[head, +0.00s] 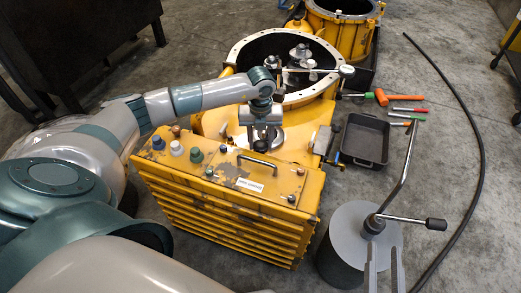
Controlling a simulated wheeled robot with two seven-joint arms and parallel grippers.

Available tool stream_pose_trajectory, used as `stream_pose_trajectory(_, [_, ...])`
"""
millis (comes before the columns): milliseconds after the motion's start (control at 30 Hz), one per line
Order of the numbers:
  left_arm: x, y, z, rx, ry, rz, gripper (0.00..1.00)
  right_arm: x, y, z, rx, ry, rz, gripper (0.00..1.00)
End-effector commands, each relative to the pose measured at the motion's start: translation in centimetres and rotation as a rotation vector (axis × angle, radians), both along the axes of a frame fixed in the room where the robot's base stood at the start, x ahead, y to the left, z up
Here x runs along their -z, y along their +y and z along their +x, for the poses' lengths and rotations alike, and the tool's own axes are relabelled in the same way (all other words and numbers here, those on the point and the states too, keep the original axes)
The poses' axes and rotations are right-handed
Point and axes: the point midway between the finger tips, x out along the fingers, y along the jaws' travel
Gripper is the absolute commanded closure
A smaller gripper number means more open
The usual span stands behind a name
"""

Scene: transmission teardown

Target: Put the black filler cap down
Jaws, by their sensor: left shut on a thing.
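The black filler cap (262,145) is a small dark piece at the tips of my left gripper (264,138). That gripper points down, shut on the cap, just above or at the back edge of the yellow cabinet top (228,184). I cannot tell whether the cap touches a surface, and the fingers partly hide it. My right gripper (384,262) shows at the bottom right as two grey fingers, apart and empty, in front of a grey drum.
Several small bottles and caps (196,154) and a metal handle (258,163) are on the cabinet top. Behind is the yellow round housing (232,64). A black tray (364,139), an orange mallet (381,97) and a grey drum with a crank (345,240) stand right.

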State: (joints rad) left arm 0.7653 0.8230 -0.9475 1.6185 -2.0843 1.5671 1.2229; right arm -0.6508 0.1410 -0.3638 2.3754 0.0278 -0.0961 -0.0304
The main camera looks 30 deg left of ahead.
Motion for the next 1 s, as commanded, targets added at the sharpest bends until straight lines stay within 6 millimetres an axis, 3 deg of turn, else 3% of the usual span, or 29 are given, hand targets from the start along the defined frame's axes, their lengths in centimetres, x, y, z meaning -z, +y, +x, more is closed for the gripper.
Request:
stream_pose_trajectory(333, [0.2,0.0,0.0,0.000,0.000,0.000,0.96,-0.1,0.0,0.0,0.001,-0.005,0.002,0.69])
stream_pose_trajectory(700, [3.9,0.0,0.0,-0.001,0.001,0.000,0.96,-2.6,0.3,-0.7,0.003,-0.142,0.048,0.69])
stream_pose_trajectory(1000, [4.0,0.0,0.0,0.000,0.000,0.000,0.96,-2.9,0.3,-0.7,0.003,-0.152,0.052,0.69])
